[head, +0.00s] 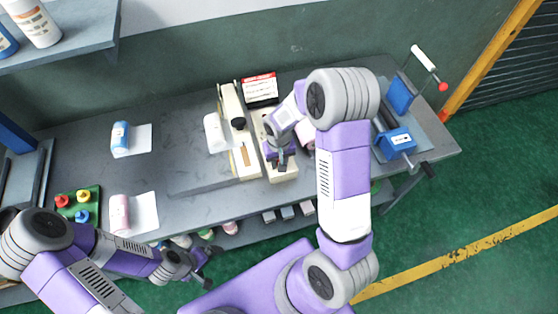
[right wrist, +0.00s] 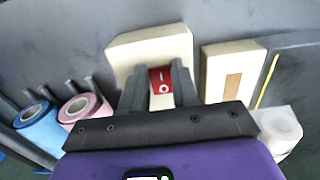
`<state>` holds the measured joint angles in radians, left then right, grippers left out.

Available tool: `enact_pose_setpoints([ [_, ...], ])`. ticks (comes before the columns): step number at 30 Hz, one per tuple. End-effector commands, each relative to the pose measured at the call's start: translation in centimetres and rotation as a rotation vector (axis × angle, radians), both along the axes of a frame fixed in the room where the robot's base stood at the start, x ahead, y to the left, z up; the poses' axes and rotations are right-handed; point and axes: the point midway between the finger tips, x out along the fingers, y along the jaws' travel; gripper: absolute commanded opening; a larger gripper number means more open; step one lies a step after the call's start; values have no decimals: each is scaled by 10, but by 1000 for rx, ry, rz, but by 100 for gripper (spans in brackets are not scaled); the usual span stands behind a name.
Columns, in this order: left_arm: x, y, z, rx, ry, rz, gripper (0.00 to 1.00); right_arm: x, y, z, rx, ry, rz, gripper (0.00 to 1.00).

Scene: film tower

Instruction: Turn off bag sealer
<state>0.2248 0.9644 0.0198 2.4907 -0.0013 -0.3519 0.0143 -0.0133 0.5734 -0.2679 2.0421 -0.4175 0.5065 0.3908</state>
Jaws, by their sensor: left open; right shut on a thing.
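The bag sealer is a cream unit on the grey bench, and its front end (head: 285,175) shows in the head view under my right arm. In the right wrist view its cream body (right wrist: 150,48) carries a red rocker switch (right wrist: 161,80) marked I and O. My right gripper (right wrist: 160,88) is shut on the switch, with one dark finger at each side of it. In the head view my right gripper (head: 281,156) points down over the sealer, and the arm hides part of the unit. My left gripper (head: 209,267) is open and empty, in front of the bench edge.
A second cream body with a tan slot (head: 246,156) lies just left, beside a white roll (head: 213,132). A blue roll (head: 120,138) and a pink roll (head: 119,213) lie farther left. A blue machine with a lever (head: 397,140) stands right. The bench's left middle is clear.

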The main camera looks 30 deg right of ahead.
Motion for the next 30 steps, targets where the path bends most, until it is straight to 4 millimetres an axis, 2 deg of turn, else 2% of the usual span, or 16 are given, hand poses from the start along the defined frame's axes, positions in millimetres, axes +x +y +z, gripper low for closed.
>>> enact_pose_setpoints([
  [5,0,0,11,0,0,0,100,3,-2,3,10,59,-3,0],
  [12,0,0,26,0,0,0,100,8,-3,4,52,229,-2,0],
  [19,0,0,28,0,0,0,100,10,-3,4,76,314,-1,0],
  [29,0,0,28,0,0,0,100,10,-3,4,77,320,0,0],
  [30,0,0,28,0,0,0,100,10,-3,4,77,320,0,36],
])
